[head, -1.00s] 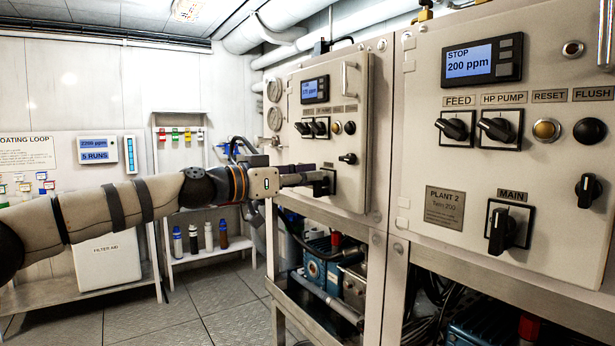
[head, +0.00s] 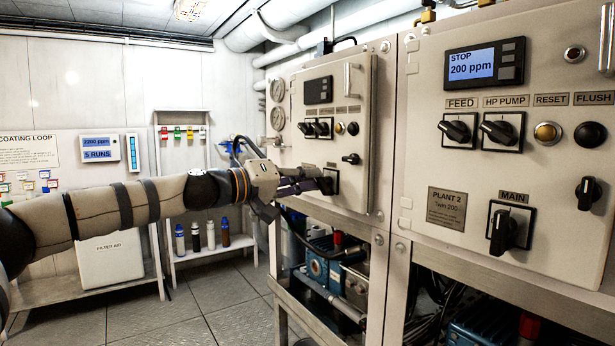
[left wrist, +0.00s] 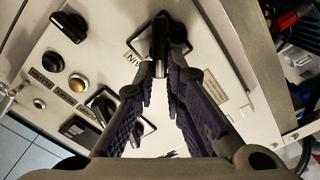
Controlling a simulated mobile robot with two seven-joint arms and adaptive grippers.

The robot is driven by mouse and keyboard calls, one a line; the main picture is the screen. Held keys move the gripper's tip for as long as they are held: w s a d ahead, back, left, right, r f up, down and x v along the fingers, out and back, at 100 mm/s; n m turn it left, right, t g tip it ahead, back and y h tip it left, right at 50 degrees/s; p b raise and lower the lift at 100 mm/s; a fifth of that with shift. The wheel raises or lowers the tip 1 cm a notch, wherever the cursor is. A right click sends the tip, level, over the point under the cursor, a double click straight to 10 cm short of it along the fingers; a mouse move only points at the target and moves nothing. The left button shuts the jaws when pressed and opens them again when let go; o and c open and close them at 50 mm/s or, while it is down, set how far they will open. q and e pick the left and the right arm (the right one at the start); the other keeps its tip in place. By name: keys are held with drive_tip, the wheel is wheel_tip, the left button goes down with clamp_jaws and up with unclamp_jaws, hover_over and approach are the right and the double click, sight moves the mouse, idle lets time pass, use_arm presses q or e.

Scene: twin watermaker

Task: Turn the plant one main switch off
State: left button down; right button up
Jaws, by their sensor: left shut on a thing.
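The plant one panel (head: 337,130) stands beyond the plant two panel, and its display (head: 318,90) is dark. Its black main switch (head: 329,180) is low on the panel, mostly covered by my left gripper (head: 318,184). In the left wrist view, the switch knob (left wrist: 161,38) stands between the purple-padded fingertips of my left gripper (left wrist: 160,65), which is shut on it. The MAIN label (left wrist: 192,74) lies beside it, turned in that view. My right gripper is not in view.
The plant two panel (head: 465,205) at the right has its own MAIN switch (head: 503,230) and a lit display reading STOP, 200 ppm (head: 472,65). A metal frame with pumps is below. A shelf with bottles (head: 210,235) stands behind my arm.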

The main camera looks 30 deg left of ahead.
use_arm(q)
drive_tip(key=shift+a+f+n+p, duration=0.1)
drive_tip(key=shift+f+n+p, duration=0.15)
drive_tip(key=shift+n, duration=1.6)
drive_tip(key=shift+f+n+p, duration=0.1)
drive_tip(key=shift+f+n, duration=0.15)
drive_tip(key=shift+n, duration=1.6)
drive_tip(key=shift+w, duration=0.1)
drive_tip(key=c, duration=1.7)
unclamp_jaws()
drive_tip(key=shift+o, duration=0.2)
drive_tip(key=v, duration=0.7)
drive_tip(key=shift+s, duration=0.25)
